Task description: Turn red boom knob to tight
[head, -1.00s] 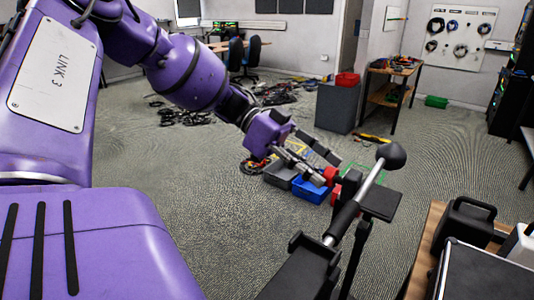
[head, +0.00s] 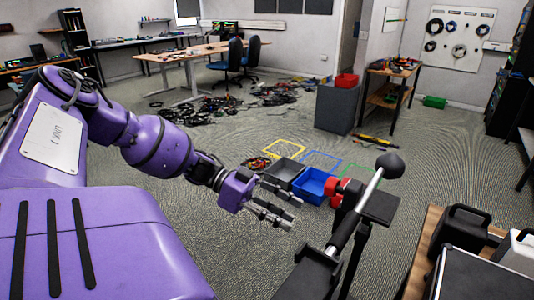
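The red boom knob (head: 332,187) sits on the left side of a black clamp on a boom stand. The boom (head: 368,188) slants up to a black ball end (head: 390,165). My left gripper (head: 294,214) is to the left of the knob and a little lower in the picture. Its two fingers are apart with nothing between them, and a gap shows between the fingertips and the knob. The knob's tightness cannot be read from here. My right gripper is not in view.
A blue bin (head: 314,186) and a grey bin (head: 283,173) stand on the floor behind the gripper. A wooden table (head: 421,268) with black cases is at the lower right. Cables (head: 220,108) lie on the floor farther back.

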